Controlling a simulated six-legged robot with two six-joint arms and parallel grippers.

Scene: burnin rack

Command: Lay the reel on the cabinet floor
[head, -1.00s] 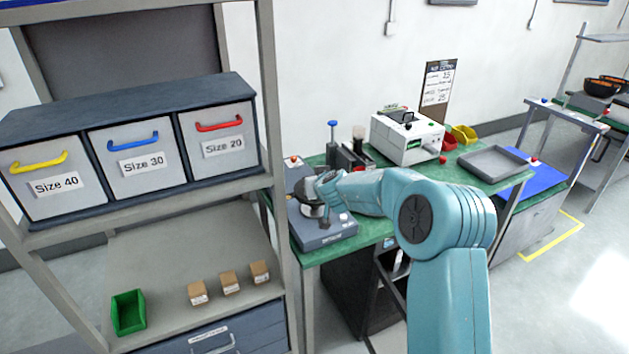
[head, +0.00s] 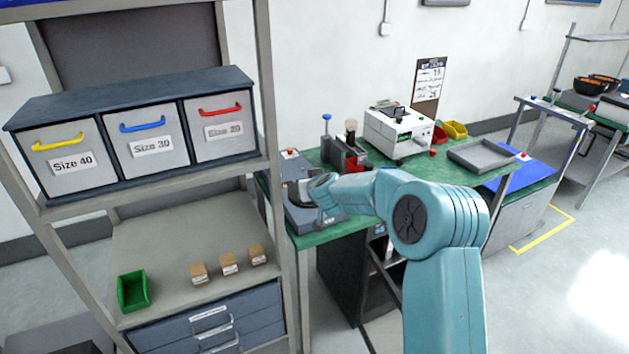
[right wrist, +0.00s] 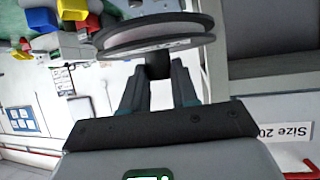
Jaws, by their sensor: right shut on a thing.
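My right gripper (right wrist: 160,82) is shut on the dark hub of a reel in the right wrist view. In the head view my right gripper (head: 322,190) is over the near left end of the green bench, by a flat dark grey device. The reel is small and partly hidden by the gripper there. A dark cabinet (head: 341,275) stands under the green bench; its floor cannot be made out. My left gripper is not in view.
A rack post (head: 272,150) stands close left of my right gripper. The rack holds Size 40, 30 and 20 drawers (head: 150,147), a green bin (head: 133,290) and small boxes. A white machine (head: 398,133) and a grey tray (head: 487,155) stand on the bench.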

